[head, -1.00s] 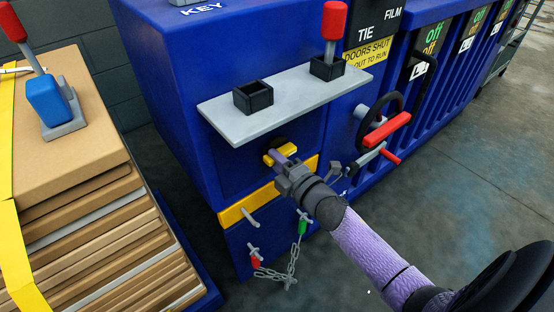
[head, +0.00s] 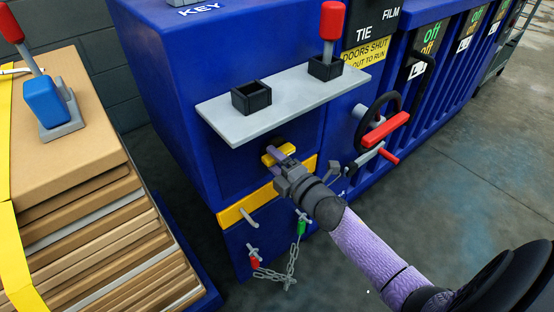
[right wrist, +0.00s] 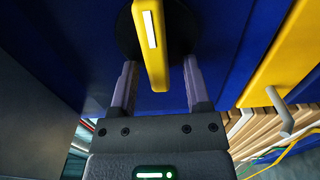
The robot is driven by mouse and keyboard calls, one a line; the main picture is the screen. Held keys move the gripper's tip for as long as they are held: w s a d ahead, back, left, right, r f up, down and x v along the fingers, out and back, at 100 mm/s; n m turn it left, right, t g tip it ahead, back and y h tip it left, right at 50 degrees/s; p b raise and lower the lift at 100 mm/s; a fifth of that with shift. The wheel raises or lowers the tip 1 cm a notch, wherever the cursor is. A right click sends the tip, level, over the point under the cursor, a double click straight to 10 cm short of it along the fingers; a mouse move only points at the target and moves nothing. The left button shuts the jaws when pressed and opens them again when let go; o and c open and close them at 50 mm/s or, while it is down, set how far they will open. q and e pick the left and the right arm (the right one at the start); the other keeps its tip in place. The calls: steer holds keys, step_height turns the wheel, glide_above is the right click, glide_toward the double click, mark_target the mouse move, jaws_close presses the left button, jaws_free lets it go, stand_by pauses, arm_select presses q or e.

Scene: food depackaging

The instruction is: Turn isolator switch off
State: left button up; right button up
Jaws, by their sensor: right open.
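The isolator switch has a yellow handle (head: 269,157) with a white stripe on a black round base, set in the blue machine's front below the grey shelf. In the right wrist view the handle (right wrist: 152,45) stands nearly upright, leaning slightly. My right gripper (head: 279,160) is at the switch. Its two purple fingers (right wrist: 160,68) are open, one on each side of the handle's lower end, with gaps visible on both sides. The fingers partly hide the handle in the head view. My left gripper is not in view.
A grey shelf (head: 284,107) with two black sockets juts out above the switch; a red-handled key (head: 332,22) stands in the right socket. A yellow bar (head: 238,213) lies below. A wheel with a red grip (head: 386,129) is to the right. Strapped cardboard (head: 80,150) stands left.

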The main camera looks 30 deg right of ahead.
arm_select(q)
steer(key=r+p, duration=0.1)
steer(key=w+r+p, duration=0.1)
steer(key=p, duration=0.1)
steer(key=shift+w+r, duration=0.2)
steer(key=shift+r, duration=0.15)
arm_select(e)
steer(key=s, duration=1)
steer(key=shift+d, duration=0.4)
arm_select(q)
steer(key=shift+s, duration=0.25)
